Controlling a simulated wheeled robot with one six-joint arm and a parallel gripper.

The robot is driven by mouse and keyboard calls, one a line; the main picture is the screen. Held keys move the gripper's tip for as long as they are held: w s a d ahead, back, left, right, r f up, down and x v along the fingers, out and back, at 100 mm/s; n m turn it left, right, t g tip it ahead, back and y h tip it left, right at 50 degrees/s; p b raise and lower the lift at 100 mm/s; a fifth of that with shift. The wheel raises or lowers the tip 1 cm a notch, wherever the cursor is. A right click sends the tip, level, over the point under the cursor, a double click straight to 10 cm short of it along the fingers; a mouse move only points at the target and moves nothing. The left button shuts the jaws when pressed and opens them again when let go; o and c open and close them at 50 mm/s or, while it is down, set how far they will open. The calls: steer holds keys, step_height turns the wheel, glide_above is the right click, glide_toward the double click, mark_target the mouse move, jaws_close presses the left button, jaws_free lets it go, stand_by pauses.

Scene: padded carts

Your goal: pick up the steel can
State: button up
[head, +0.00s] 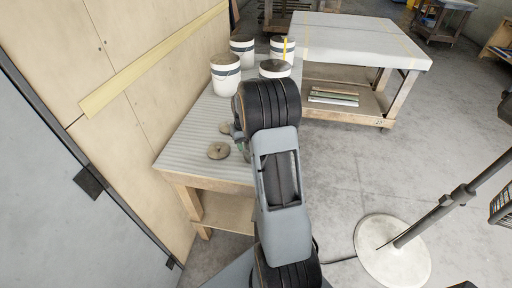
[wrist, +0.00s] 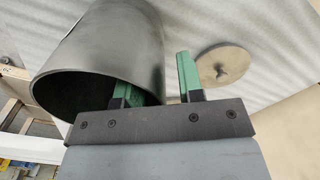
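The steel can (wrist: 105,55) is a dark grey metal cylinder in the wrist view, with its open end facing the camera. My gripper (wrist: 155,85) has two green fingers spread apart. The left finger reaches into the can's mouth and the right finger is outside, so the can's wall lies between them. A gap shows between the wall and the right finger. In the head view my gripper (head: 241,145) is mostly hidden behind my arm, and I cannot make out the can there.
The can is over a ribbed grey padded cart (head: 190,135). A round tan disc (head: 218,150) lies left of my gripper, also in the wrist view (wrist: 225,66). Several white buckets (head: 226,82) stand at the back. Another padded cart (head: 350,45) and a round-based stand (head: 393,250) are right.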

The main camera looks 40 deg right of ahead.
steer(key=shift+f, duration=0.1)
steer(key=shift+c, duration=0.2)
jaws_close()
stand_by(0.4)
